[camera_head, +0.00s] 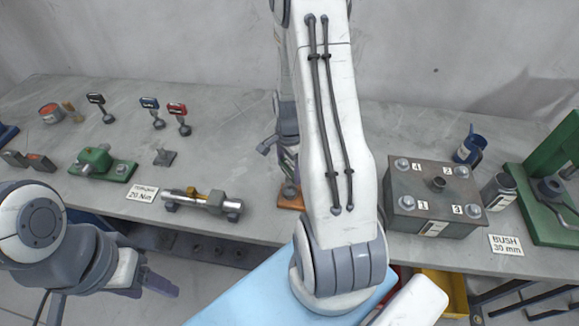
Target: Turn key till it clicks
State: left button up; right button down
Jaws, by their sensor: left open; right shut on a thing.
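My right gripper (289,168) is partly hidden behind my own white arm in the middle of the view. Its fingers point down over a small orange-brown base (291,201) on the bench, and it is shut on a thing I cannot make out. I cannot tell whether any is the key. My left gripper (150,284) is open and empty, low in front of the bench.
A green vise-like fixture (97,160) stands on the left. A dark box with numbered bolts (433,210), a blue mug (470,147), a metal canister (499,190) and a green press (556,160) stand on the right. Bare bench lies around the 20 Nm fixture.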

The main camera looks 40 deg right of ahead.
jog(key=shift+n, duration=0.4)
jog(key=shift+r+p, duration=2.9)
jog(key=shift+r, duration=0.65)
